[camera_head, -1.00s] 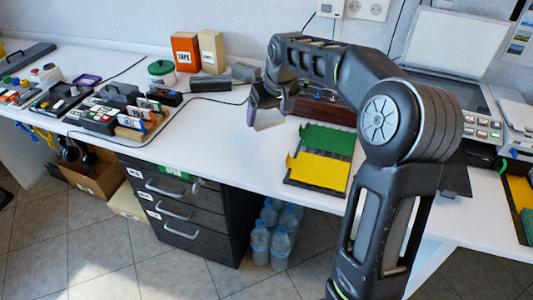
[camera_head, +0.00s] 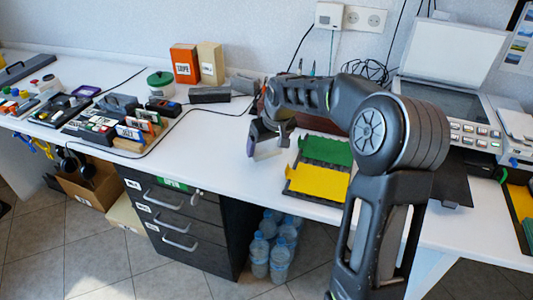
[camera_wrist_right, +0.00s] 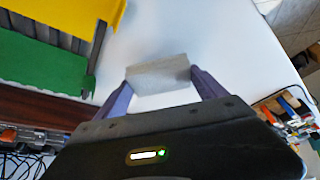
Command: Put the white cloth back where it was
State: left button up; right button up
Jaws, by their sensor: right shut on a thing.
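The white cloth (camera_wrist_right: 158,75) is a pale, flat, roughly rectangular piece between the two purple fingertips of my right gripper (camera_wrist_right: 160,84) in the right wrist view. In the head view my right gripper (camera_head: 266,141) is shut on the cloth (camera_head: 267,152), which hangs just below the fingers over the white desk, left of the tray with green and yellow panels. I cannot tell whether the cloth touches the desk. My left gripper is not in view.
The tray (camera_head: 318,181) with green and yellow panels lies close on the right. Organisers (camera_head: 120,125) with labelled blocks stand at the left. Orange and beige boxes (camera_head: 186,64) stand at the back. A printer-like machine (camera_head: 470,125) is at the right. The desk's middle (camera_head: 205,150) is clear.

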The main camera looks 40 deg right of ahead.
aim_at(268, 150)
jog(key=shift+f, duration=1.45)
jog(key=shift+f, duration=0.2)
jog(key=o, duration=1.4)
jog(key=shift+s+r, duration=0.1)
jog(key=shift+r, duration=0.35)
jog(key=v, duration=1.1)
jog(key=shift+r+p, duration=0.25)
jog(key=shift+p, duration=0.15)
